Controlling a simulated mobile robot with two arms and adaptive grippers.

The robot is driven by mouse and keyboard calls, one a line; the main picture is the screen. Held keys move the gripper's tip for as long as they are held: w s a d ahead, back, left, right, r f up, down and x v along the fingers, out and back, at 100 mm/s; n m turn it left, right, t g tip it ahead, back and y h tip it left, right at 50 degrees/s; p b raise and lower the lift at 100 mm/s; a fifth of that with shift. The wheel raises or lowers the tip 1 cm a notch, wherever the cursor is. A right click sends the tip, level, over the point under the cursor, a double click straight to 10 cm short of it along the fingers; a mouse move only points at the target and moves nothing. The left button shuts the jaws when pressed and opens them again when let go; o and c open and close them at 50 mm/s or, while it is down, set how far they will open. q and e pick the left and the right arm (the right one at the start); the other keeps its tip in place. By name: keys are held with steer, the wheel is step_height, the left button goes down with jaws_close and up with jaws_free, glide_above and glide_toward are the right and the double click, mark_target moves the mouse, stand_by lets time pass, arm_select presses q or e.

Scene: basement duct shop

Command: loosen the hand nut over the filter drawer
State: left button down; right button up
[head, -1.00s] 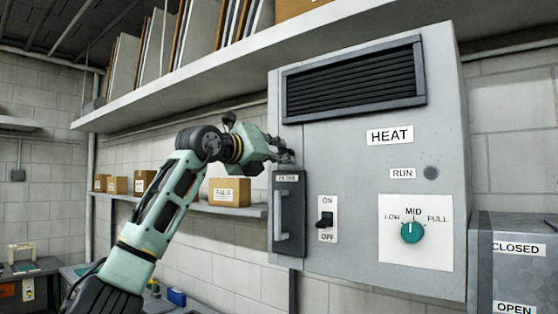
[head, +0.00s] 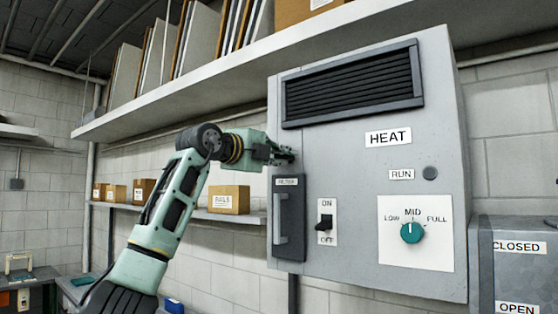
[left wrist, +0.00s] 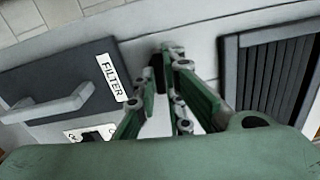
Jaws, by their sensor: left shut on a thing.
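The dark filter drawer (head: 289,220) with its vertical handle is set in the lower left of the grey heater cabinet, and looks closed. In the left wrist view its FILTER label (left wrist: 112,77) and handle (left wrist: 45,104) show at left. My left gripper (head: 286,156) is just above the drawer, at the cabinet face. In the left wrist view its fingertips (left wrist: 167,62) are closed around a small dark piece (left wrist: 157,70), which looks like the hand nut and is mostly hidden by the fingers. My right gripper is out of view.
The cabinet front carries a vent grille (head: 352,86), an ON/OFF switch (head: 325,222) and a teal dial (head: 412,233) pointing at MID. A long shelf (head: 200,88) runs above my arm. A lower shelf with cardboard boxes (head: 229,198) is behind it. A metal box (head: 520,265) stands at right.

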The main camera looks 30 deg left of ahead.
arm_select(q)
steer(key=shift+n, duration=0.9)
steer(key=c, duration=1.8)
jaws_free()
steer(key=shift+c, duration=0.2)
steer(key=shift+s, duration=0.1)
steer(key=s+a, duration=0.1)
steer(key=s, duration=1)
steer(key=shift+s, duration=0.4)
